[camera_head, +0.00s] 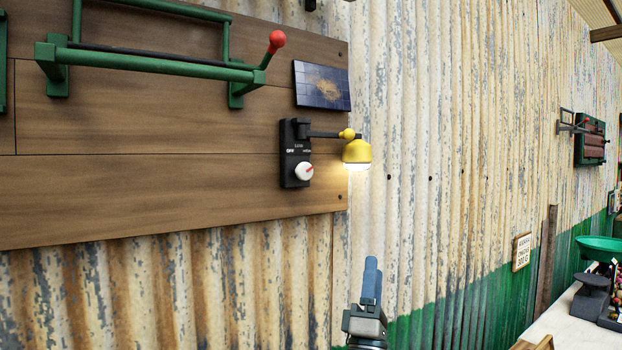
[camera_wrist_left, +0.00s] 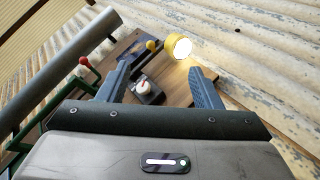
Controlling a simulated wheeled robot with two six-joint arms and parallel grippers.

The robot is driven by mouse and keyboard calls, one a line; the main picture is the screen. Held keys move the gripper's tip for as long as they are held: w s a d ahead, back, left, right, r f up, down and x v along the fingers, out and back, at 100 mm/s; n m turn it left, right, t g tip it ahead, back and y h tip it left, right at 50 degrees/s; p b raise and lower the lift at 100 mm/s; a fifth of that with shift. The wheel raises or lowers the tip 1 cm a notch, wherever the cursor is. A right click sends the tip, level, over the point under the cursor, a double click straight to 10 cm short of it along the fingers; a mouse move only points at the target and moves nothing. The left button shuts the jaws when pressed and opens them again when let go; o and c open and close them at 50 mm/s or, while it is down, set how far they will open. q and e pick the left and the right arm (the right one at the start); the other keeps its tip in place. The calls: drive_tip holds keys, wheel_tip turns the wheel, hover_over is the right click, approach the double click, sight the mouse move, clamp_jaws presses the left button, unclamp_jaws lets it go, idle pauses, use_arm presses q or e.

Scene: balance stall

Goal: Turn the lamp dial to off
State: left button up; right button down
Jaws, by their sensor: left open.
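The lamp dial (camera_head: 304,171) is a white round knob with a red pointer on a black switch box (camera_head: 296,135), fixed to a wooden board on the wall. The pointer slants up to the right in the head view. The yellow lamp (camera_head: 357,151) sticks out to the right of the box and is lit. My left gripper (camera_head: 371,280) is below and to the right of the dial, apart from it. In the left wrist view its two blue fingers (camera_wrist_left: 158,88) are spread and empty, with the dial (camera_wrist_left: 143,87) showing between them and beyond. My right gripper is not seen.
A green metal frame with a red-knobbed lever (camera_head: 276,41) is on the wooden board (camera_head: 150,200) above left. A dark panel picture (camera_head: 322,86) hangs above the box. A counter with goods (camera_head: 560,325) stands at lower right. The space before the dial looks clear.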

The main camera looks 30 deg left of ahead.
use_arm(q)
drive_tip(key=a+r+n+g+y, duration=0.5)
drive_tip(key=r+n+g+y, duration=0.45)
drive_tip(key=n+y, duration=0.7)
drive_tip(key=n+g+h, duration=0.4)
drive_tip(key=n+g, duration=0.5)
drive_tip(key=n, duration=0.2)
approach(306, 174)
drive_tip(key=shift+y, duration=0.25)
drive_tip(key=p+x, duration=0.6)
drive_tip(key=x, duration=0.1)
drive_tip(key=shift+w+a+r+p, duration=0.15)
drive_tip(key=shift+w+a+p, duration=0.1)
drive_tip(key=shift+a+p, duration=0.25)
drive_tip(key=shift+a, duration=0.15)
drive_tip(key=shift+w, duration=0.1)
drive_tip(key=shift+c, duration=0.2)
